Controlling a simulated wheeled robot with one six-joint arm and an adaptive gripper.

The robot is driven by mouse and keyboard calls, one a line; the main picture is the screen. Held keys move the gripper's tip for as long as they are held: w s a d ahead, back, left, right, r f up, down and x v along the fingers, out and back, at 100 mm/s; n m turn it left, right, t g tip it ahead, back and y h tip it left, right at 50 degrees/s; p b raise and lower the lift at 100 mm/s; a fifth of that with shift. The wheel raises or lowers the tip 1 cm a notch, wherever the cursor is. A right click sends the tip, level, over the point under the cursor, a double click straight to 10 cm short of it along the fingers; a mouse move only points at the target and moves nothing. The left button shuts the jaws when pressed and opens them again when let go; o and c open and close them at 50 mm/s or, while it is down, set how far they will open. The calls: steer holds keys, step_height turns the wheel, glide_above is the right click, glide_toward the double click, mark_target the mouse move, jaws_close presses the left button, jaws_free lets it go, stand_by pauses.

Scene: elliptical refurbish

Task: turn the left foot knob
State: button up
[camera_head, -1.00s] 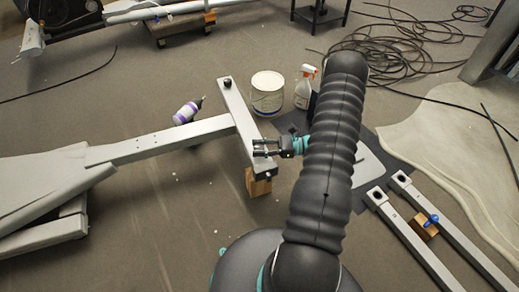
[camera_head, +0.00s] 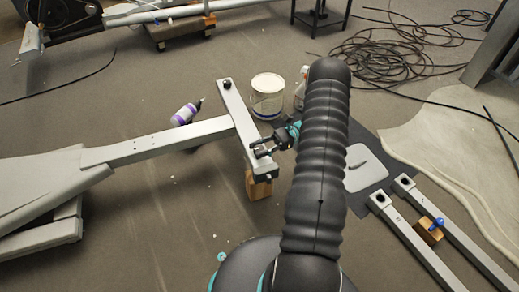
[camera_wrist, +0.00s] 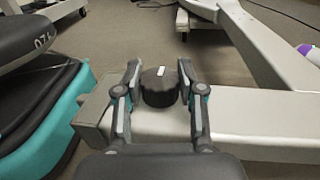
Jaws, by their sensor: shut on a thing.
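A black round foot knob (camera_wrist: 160,88) with a white mark on it sits on top of a grey crossbar (camera_wrist: 145,118). The mark points almost straight away in the wrist view. My gripper (camera_wrist: 159,80) has one finger on each side of the knob and is shut on it. In the head view my gripper (camera_head: 260,152) is at the near end of the crossbar (camera_head: 238,122), and its fingers mostly hide this knob. A second black knob (camera_head: 227,86) stands at the bar's far end, clear of my gripper.
A wooden block (camera_head: 258,187) stands under the near end of the bar. A dark mat (camera_head: 378,150) and coiled cable (camera_head: 390,50) lie to the right.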

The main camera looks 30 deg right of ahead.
steer(key=o, duration=1.2)
steer(key=shift+c, duration=0.2)
steer(key=d, duration=1.2)
